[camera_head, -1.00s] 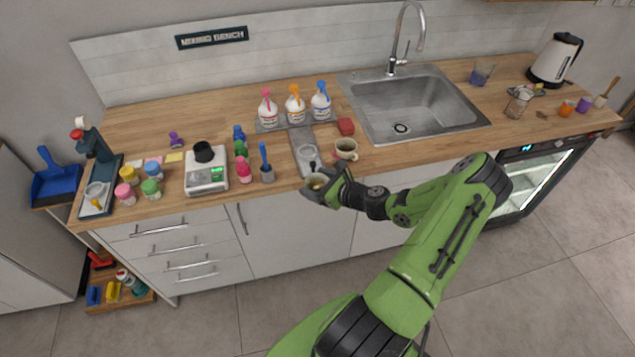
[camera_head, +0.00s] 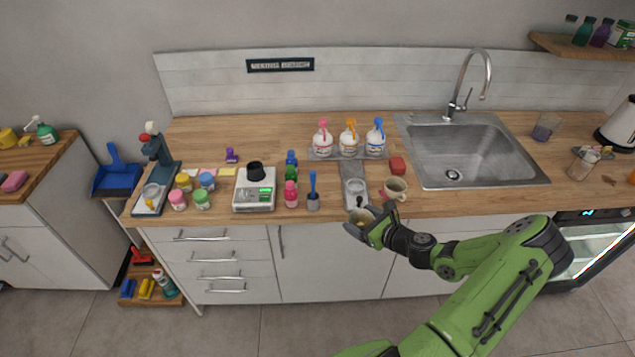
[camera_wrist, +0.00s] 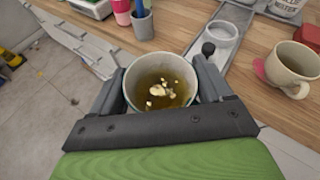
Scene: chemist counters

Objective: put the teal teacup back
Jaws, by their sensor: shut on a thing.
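My gripper (camera_head: 374,230) is shut on a cup (camera_wrist: 137,103) and holds it upright just off the counter's front edge, below the grey strip. In the wrist view one finger is on each side of the cup. Its rim is pale with a slight teal tint. Brown-yellow liquid with several pale lumps is inside it. In the head view the held cup (camera_head: 356,222) is small and partly hidden by the gripper. A cream mug (camera_head: 396,188) stands on the counter to the right; it also shows in the wrist view (camera_wrist: 292,72), with something pink at its base.
A grey strip (camera_head: 349,170) with a round dish (camera_head: 355,187) lies behind the gripper. A cup with a blue brush (camera_head: 312,201) and a scale (camera_head: 254,206) stand to the left. A red block (camera_head: 398,164) and the sink (camera_head: 470,165) are to the right.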

